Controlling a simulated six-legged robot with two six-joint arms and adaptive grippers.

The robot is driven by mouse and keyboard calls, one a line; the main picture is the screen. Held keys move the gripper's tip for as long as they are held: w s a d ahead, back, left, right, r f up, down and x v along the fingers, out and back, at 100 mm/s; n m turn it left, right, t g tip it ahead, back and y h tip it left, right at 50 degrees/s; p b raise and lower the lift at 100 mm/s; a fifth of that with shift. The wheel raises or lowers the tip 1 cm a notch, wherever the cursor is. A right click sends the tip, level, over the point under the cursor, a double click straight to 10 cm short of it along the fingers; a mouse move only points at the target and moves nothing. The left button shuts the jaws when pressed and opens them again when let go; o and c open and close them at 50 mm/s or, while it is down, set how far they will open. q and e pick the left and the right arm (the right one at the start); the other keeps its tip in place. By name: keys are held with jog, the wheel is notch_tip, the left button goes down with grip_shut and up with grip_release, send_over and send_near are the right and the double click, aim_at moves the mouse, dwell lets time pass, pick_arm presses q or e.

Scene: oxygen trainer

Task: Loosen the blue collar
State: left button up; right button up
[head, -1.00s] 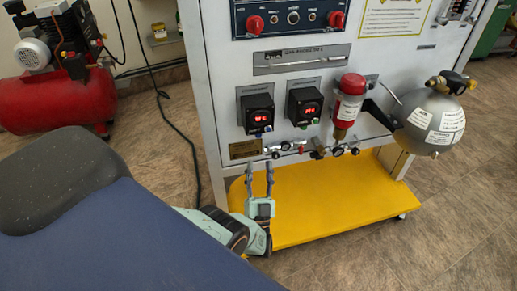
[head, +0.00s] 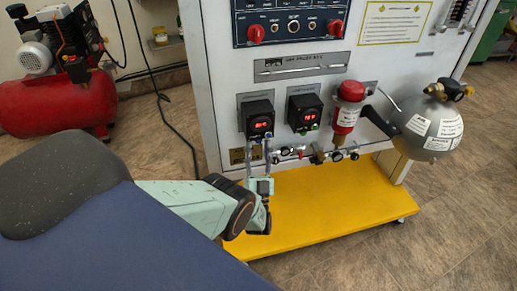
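My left gripper (head: 258,152) points up in front of the trainer's white panel (head: 225,70). Its two fingers are apart, and I see nothing held between them. The fingertips overlap the lower edge of the left black display box (head: 257,116) and the left end of the pipe row. The row of small fittings and gauges (head: 318,155) runs right from there. I cannot make out a blue collar; the gripper covers part of the row's left end. Whether the fingers touch anything is unclear. My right gripper is not in view.
A second display box (head: 304,109), a red cylinder (head: 349,106) and a grey sphere tank (head: 428,122) sit to the right. The yellow base (head: 330,205) juts out below. A red compressor (head: 55,105) stands far left. Tiled floor is clear at the right.

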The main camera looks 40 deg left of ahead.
pick_arm(q)
grip_shut()
dwell(0.3)
jog(key=shift+w+d+n+g+y+b, duration=0.15)
jog(key=shift+n+g+y+b, duration=0.75)
jog(key=shift+n+g+y, duration=1.35)
jog(key=shift+w+d+n+g+y+b, duration=0.1)
jog(key=shift+n+g+y+b, duration=0.8)
jog(key=shift+n+g, duration=1.55)
jog(key=shift+w+d+n+g+y+b, duration=0.15)
jog(key=shift+n+g+y+b, duration=1.05)
jog(key=shift+n, duration=2.1)
jog(key=shift+n+g+y, duration=0.25)
jog(key=shift+n+g, duration=0.05)
jog(key=shift+o, duration=0.4)
grip_release()
